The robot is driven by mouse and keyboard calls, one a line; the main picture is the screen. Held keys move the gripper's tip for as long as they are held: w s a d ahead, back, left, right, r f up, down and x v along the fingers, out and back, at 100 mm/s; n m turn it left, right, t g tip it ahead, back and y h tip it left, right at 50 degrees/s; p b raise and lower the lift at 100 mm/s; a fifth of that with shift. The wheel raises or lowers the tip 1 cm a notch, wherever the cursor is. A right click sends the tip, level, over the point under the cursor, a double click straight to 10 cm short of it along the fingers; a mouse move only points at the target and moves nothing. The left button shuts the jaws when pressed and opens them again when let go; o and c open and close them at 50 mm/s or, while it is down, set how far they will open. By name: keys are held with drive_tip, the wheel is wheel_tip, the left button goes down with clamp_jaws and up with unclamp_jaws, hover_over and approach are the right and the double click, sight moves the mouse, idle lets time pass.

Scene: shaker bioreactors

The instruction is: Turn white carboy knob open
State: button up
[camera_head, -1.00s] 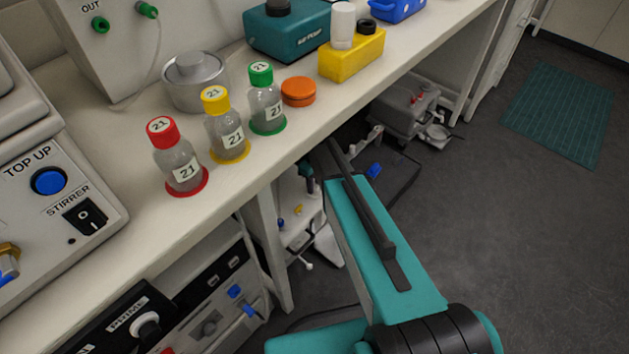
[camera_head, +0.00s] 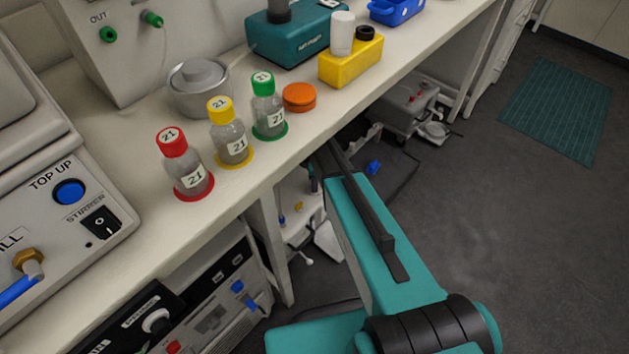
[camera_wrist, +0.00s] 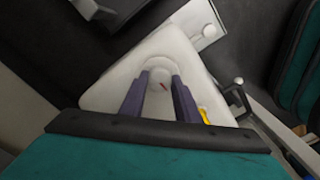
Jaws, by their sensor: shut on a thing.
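The white carboy (camera_wrist: 180,52) fills the middle of the wrist view, pale and box-like. In the head view, part of a white carboy (camera_head: 301,215) shows under the bench, beyond my teal arm.
The bench (camera_head: 150,240) above carries red, yellow and green capped bottles near its edge. A bench leg (camera_head: 272,245) stands left of my arm. A grey wheeled unit (camera_head: 405,108) is under the bench further back. The floor at right is clear, with a green mat (camera_head: 555,108).

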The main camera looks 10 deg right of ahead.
drive_tip(key=shift+d, duration=0.1)
idle(0.3)
drive_tip(key=o, duration=1)
drive_tip(key=shift+o, duration=0.2)
wheel_tip(320, 180, up, 14)
drive_tip(key=p, duration=0.1)
drive_tip(key=shift+f, duration=0.1)
drive_tip(key=shift+s+p, duration=0.1)
drive_tip(key=shift+p, duration=0.35)
